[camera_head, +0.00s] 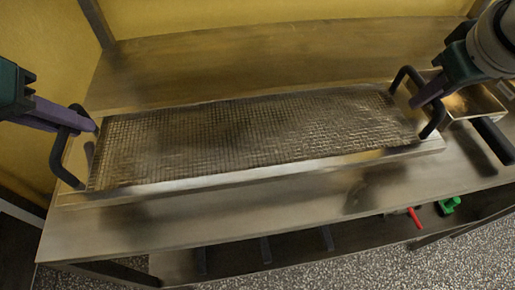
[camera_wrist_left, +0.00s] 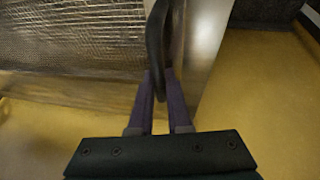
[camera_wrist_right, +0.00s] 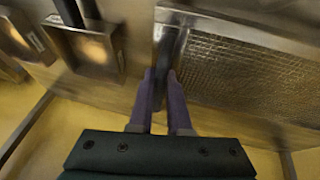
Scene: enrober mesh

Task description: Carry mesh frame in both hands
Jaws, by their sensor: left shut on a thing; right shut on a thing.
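The mesh frame (camera_head: 250,133) is a long metal frame with wire mesh and a black handle at each end. It appears above the steel table, with a shadow under its front edge; I cannot tell whether any part touches. My left gripper (camera_head: 84,120) is shut on the left black handle (camera_head: 60,160), and its fingers sit around the handle in the left wrist view (camera_wrist_left: 158,100). My right gripper (camera_head: 420,98) is shut on the right black handle (camera_head: 432,122), also in the right wrist view (camera_wrist_right: 160,92). The frame looks slightly higher at its right end in the head view.
The steel table (camera_head: 200,222) has bare room in front of and behind the frame. A metal tray (camera_head: 478,103) with a black handle (camera_head: 492,140) stands just right of the frame. Red (camera_head: 414,217) and green (camera_head: 449,205) items lie on the lower shelf.

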